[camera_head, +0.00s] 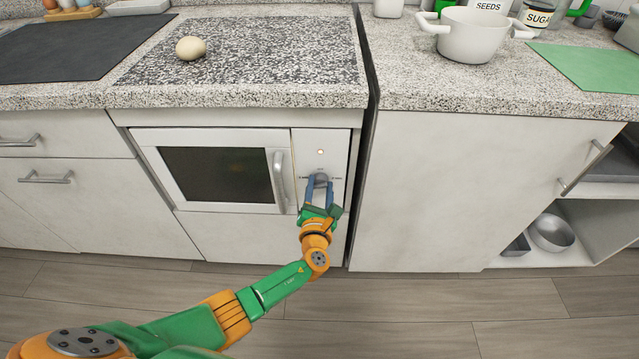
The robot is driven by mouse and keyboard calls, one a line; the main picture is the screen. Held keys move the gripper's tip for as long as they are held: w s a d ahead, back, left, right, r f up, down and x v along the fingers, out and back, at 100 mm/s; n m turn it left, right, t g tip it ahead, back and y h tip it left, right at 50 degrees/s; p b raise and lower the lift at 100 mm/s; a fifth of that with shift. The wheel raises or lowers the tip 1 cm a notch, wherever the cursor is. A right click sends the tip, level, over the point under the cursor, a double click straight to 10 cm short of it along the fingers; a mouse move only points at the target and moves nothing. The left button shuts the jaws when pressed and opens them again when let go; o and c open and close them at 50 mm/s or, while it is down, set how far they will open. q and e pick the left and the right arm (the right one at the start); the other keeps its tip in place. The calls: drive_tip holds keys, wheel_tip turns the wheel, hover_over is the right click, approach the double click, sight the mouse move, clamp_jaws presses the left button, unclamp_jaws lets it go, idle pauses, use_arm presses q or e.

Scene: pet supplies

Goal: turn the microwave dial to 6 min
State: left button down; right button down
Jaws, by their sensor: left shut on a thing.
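The white microwave (222,168) is built into the cabinet below the counter, with its door closed and a dark window. Its control panel (335,148) is to the right of the door handle, with a small lit lamp (320,152) above the dial. The grey round dial (321,178) sits on this panel. My left gripper (320,184) reaches up from below and is shut on the dial, with its blue fingers on either side. The fingers partly cover the dial, and its markings are too small to read. My right gripper is not in view.
The door handle (280,181) stands out just left of my left gripper. A round pale object (191,48) lies on the speckled counter above. A white pot (470,36) and a green mat (596,66) are at the right. The floor in front is clear.

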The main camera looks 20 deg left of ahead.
use_arm(q)
drive_tip(key=shift+d+m+p, duration=0.1)
drive_tip(key=shift+m+p, duration=0.4)
drive_tip(key=shift+m, duration=1.6)
drive_tip(key=shift+c, duration=1.8)
unclamp_jaws()
drive_tip(key=p+v, duration=0.3)
drive_tip(key=v, duration=0.4)
drive_tip(key=shift+d, duration=0.1)
